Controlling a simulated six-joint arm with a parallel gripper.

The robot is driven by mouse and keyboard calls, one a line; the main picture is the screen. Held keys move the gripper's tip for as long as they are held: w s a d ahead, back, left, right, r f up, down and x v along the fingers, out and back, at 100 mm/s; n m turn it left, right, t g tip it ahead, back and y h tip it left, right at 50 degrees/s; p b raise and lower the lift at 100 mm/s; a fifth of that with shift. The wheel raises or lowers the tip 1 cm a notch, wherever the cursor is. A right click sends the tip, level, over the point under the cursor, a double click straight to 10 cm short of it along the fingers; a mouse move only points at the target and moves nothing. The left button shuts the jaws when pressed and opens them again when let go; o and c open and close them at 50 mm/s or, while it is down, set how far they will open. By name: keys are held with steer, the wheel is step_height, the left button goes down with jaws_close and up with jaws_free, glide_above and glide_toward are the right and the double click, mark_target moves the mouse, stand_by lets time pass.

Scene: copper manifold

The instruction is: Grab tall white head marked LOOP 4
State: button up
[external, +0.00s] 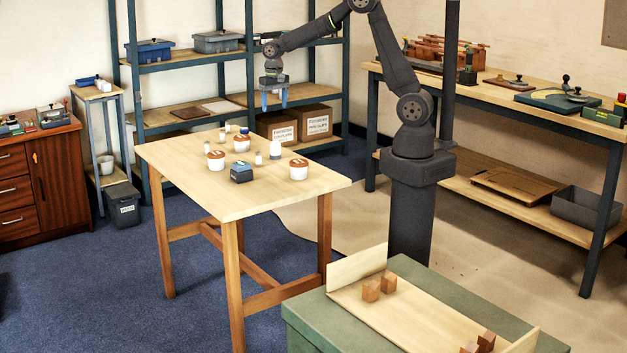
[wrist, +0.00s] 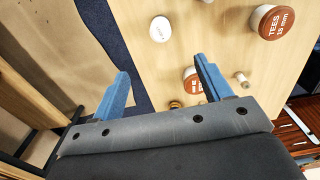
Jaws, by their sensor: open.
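A tall white head (external: 275,149) stands upright on the wooden table near its back edge. In the wrist view a round white top (wrist: 160,29), likely the same head, shows ahead of my fingers. No LOOP 4 marking is readable. My gripper (external: 274,100) has blue fingers pointing down and hangs above the table's back edge. In the wrist view my gripper (wrist: 162,68) is open, with nothing between its fingers.
White tubs with brown lids stand around: front right (external: 298,169), left (external: 216,160) and back (external: 241,143). Small white pieces (external: 258,158) and a dark blue box (external: 241,172) are also there. The table's front is clear.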

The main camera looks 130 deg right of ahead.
mark_target(275, 142)
steer(key=f+n, duration=0.1)
steer(key=f, duration=0.3)
steer(key=f+n, duration=0.1)
steer(key=f, duration=0.4)
steer(key=f+n, duration=0.1)
steer(key=f, duration=0.3)
steer(key=shift+w+d+f+n, duration=0.1)
steer(key=shift+d+f+n, duration=0.05)
steer(key=shift+d+n, duration=0.15)
steer(key=shift+a+f, duration=0.15)
steer(key=shift+f, duration=1.2)
steer(key=shift+a+f, duration=0.15)
steer(key=shift+f, duration=1.2)
steer(key=shift+c, duration=0.2)
steer(key=c, duration=1.1)
